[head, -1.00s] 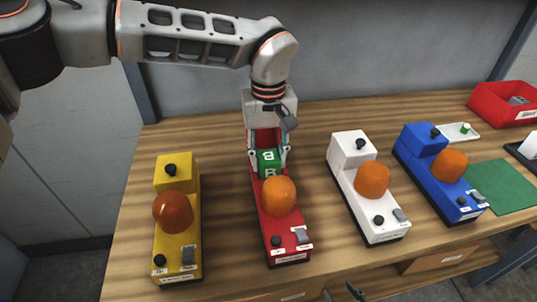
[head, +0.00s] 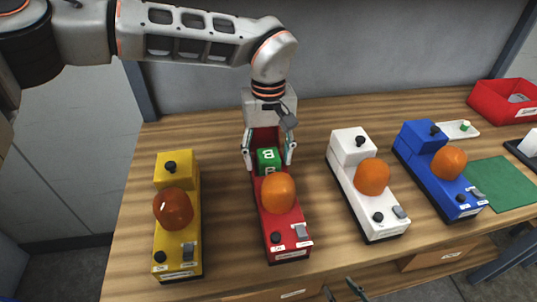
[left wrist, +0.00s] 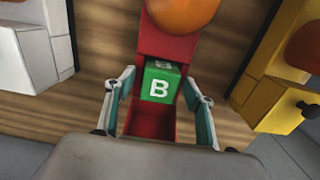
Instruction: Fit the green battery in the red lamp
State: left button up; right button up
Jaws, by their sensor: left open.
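The red lamp (head: 283,232) has an orange dome and an open red bay at its far end. The green battery (head: 268,158), a block marked B, sits in that bay at the end towards the dome. It also shows in the left wrist view (left wrist: 160,84), with bare red bay floor beside it. I cannot tell how deep it is seated. My left gripper (head: 269,160) is open, its fingers on either side of the battery and apart from it. Small dark tips at the bottom edge look like my right gripper (head: 346,292); their state is unclear.
A yellow lamp (head: 178,228) stands to the left, a white lamp (head: 370,208) and a blue lamp (head: 435,175) to the right. Farther right are a green mat (head: 505,186), a small white tray (head: 470,131) and a red bin (head: 490,105). Bare wood separates the lamps.

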pick_arm(q)
notch_tip(320, 180, up, 12)
dwell(0.6)
